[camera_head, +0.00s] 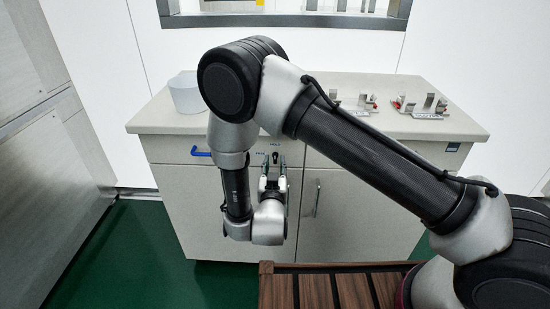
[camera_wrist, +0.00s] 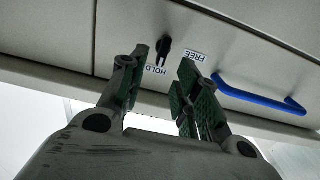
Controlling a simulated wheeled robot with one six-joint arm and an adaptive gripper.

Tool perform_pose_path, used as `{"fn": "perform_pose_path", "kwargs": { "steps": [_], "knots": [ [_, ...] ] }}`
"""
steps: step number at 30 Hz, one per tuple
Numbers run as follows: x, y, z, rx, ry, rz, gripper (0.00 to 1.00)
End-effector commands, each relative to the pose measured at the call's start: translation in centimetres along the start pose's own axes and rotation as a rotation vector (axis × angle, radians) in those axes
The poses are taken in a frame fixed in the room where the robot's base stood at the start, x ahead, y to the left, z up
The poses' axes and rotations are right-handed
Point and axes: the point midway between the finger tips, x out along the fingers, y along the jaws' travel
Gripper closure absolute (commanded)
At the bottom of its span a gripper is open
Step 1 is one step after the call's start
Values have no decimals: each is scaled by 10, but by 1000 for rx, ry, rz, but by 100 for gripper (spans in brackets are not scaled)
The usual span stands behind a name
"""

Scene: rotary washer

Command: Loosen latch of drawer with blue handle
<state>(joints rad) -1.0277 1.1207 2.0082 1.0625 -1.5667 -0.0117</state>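The drawer's blue handle (camera_wrist: 258,94) is at the right in the wrist view. In the head view the blue handle (camera_head: 201,152) is at the cabinet's upper left. The black latch knob (camera_wrist: 164,47) is on the panel beside the handle. One end of the knob lies by the HOLD label (camera_wrist: 157,70); the FREE label (camera_wrist: 195,56) is off to its side. My gripper (camera_wrist: 160,82) is open and empty, its green-padded fingers spread below the knob in the wrist view and apart from it. The latch (camera_head: 275,158) shows just above my gripper (camera_head: 273,180) in the head view.
The pale cabinet (camera_head: 330,235) stands against a white wall. Its top holds a white container (camera_head: 186,93) and metal fixtures (camera_head: 425,105). A right door has a silver handle (camera_head: 317,198). A slatted wooden surface (camera_head: 340,290) is in the foreground. Green floor is clear at left.

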Motion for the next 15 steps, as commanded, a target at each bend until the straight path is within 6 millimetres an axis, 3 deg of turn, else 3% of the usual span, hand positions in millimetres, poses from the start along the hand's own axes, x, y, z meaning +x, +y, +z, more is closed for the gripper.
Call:
{"fn": "perform_pose_path", "kwargs": {
  "steps": [6,15],
  "knots": [
    [35,1,0,2,-1,2,68],
    [48,0,0,0,-2,-1,68]
  ]
}}
